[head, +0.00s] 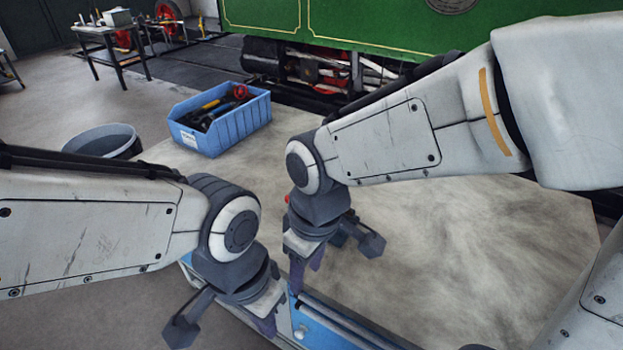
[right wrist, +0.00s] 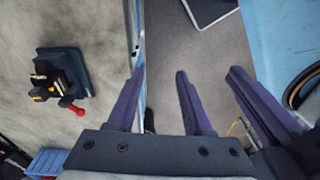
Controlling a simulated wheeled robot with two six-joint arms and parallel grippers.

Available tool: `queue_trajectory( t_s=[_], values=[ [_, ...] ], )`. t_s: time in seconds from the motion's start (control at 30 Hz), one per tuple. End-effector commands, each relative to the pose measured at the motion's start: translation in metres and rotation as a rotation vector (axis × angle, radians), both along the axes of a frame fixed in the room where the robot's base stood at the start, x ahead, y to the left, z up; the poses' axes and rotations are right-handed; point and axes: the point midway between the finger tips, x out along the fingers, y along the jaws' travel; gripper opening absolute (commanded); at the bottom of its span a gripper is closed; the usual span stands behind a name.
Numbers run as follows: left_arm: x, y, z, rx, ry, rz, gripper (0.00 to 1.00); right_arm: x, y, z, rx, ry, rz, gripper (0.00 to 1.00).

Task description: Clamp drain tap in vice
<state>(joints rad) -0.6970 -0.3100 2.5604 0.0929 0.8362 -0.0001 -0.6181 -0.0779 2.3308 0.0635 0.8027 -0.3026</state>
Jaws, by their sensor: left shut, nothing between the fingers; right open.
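A dark blue-grey vice (right wrist: 80,75) stands on the table in the right wrist view. Small dark and brass-coloured parts (right wrist: 42,90) sit at it, with a red knob (right wrist: 78,111); I cannot tell whether they are the drain tap or clamped.
A blue bin (head: 232,128) with tools stands on the table's far left corner. The mottled tabletop (head: 450,260) is clear on the right. A round grey tub (head: 103,142), a side table (head: 107,36) and the green tram (head: 360,25) are beyond.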

Motion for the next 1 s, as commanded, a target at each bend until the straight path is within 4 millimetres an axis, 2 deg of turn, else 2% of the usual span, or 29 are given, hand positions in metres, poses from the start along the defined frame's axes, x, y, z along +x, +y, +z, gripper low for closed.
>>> queue_trajectory(
  t_s=[0.03,0.13,0.2,0.3,0.4,0.5,0.6,0.77,1.0],
  values=[
    [0.0,0.0,0.024,-0.001,-0.001,0.0,0.0,0.034,0.008,0.019,-0.011,-0.016,0.072,0.51],
    [0.0,0.0,0.048,-0.001,-0.001,0.001,0.0,0.102,0.02,0.029,-0.032,-0.063,0.254,0.51],
    [0.0,0.0,0.063,-0.001,-0.001,0.001,0.0,0.147,0.023,0.029,-0.05,-0.095,0.381,0.51],
    [0.0,0.0,0.081,-0.001,-0.001,0.002,0.0,0.203,0.022,0.021,-0.081,-0.132,0.55,0.51],
    [0.0,0.0,0.094,-0.001,-0.001,0.002,0.0,0.246,0.017,0.009,-0.11,-0.159,0.689,0.51],
    [0.0,0.0,0.103,-0.001,-0.001,0.002,0.0,0.274,0.012,-0.003,-0.132,-0.178,0.787,0.51],
    [0.0,0.0,0.106,-0.001,-0.001,0.002,0.0,0.289,0.008,-0.01,-0.145,-0.189,0.845,0.51],
    [0.0,0.0,0.11,0.0,0.0,0.002,0.0,0.296,0.007,-0.024,-0.151,-0.191,0.875,0.51],
    [0.0,0.0,0.125,0.0,0.0,0.003,0.0,0.303,0.009,-0.065,-0.151,-0.187,0.874,0.51]
  ],
)
